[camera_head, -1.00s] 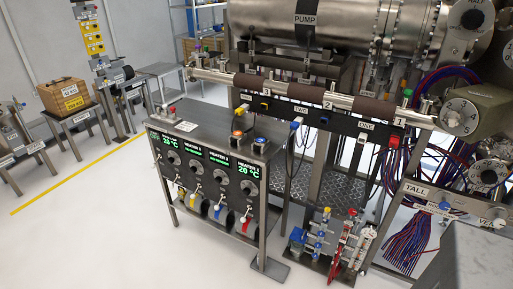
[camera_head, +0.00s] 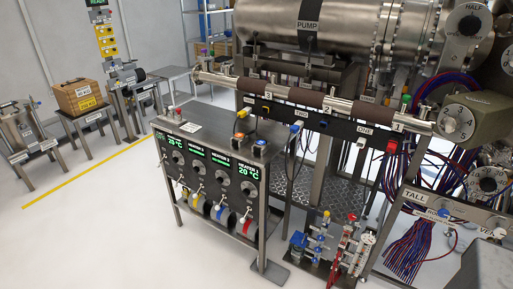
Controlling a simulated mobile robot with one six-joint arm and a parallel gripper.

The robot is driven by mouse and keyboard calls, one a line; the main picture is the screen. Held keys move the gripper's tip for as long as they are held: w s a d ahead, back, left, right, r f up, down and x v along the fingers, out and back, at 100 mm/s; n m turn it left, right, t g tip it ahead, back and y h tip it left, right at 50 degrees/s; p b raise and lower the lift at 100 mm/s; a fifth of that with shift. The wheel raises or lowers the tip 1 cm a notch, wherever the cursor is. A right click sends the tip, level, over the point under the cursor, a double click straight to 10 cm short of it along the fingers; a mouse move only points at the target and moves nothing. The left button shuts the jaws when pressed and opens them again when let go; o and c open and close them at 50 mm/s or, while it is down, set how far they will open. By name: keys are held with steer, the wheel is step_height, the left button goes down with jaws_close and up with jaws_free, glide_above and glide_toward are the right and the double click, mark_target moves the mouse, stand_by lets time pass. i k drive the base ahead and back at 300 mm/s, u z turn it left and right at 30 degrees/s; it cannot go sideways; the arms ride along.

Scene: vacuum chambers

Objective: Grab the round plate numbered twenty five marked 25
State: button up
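I cannot make out a round plate marked 25 in this view. A dark round part (camera_head: 140,74) shows on the metal equipment at the upper left, but no number is readable on it. My gripper is not in view.
A heater cabinet (camera_head: 205,140) with several dials stands in the middle. A rail (camera_head: 300,97) and large steel chamber (camera_head: 340,25) are behind it. A cardboard box (camera_head: 78,97) sits on a table at left. Valves and loose cables crowd the right. White floor (camera_head: 110,220) is open at lower left.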

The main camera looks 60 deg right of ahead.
mark_target(261, 143)
steer(key=z, duration=0.1)
steer(key=i, duration=0.95)
steer(key=u, duration=0.05)
